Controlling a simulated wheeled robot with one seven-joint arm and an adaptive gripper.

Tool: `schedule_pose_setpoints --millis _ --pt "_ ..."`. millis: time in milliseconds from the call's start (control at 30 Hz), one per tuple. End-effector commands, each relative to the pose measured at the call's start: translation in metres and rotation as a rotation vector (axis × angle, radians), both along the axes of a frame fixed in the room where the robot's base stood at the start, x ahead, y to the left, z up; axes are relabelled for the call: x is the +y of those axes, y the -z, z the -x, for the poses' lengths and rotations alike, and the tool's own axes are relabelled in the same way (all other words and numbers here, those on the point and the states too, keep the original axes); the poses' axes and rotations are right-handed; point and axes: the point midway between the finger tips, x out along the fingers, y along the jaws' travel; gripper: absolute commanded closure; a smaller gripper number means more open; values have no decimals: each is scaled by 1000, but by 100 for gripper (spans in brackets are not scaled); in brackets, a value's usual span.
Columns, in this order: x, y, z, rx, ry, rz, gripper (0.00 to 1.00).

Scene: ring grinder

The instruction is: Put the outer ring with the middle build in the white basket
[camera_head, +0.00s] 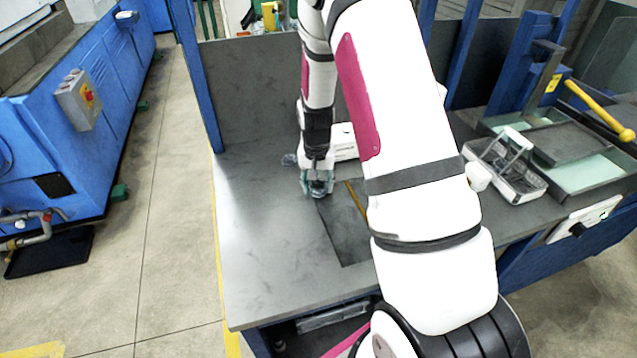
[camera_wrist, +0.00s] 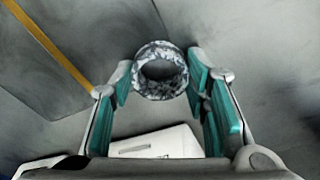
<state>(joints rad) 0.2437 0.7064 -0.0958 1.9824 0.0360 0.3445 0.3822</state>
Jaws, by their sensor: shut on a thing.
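My gripper (camera_head: 317,191) is low over the grey worktop, left of my arm in the head view. In the wrist view its teal finger pads (camera_wrist: 160,82) are shut on a mottled grey metal ring (camera_wrist: 160,70). The ring has a wide round hole, and the worktop lies behind it. In the head view the fingers hide most of the ring, so its clearance from the worktop is unclear. With no second ring clearly seen, I cannot compare its build. The white basket (camera_head: 507,165), with a raised handle, stands on the right of the bench.
A white box (camera_head: 343,141) stands just behind my gripper; a white box also shows in the wrist view (camera_wrist: 160,146). A small grey item (camera_head: 289,160) lies left of it. A dark recessed panel with a yellow strip (camera_head: 357,199) is right of my gripper. The left worktop (camera_head: 255,240) is clear.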

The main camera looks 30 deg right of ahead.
Motion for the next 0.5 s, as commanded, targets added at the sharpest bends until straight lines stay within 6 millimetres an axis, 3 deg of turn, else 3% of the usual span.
schedule_pose_setpoints --millis 267,300,367,500 --pt "0 3 0 0 0 0 94" --pt "0 3 0 0 0 0 51" --pt "0 2 0 0 0 0 38" --pt "0 2 0 0 0 0 38"
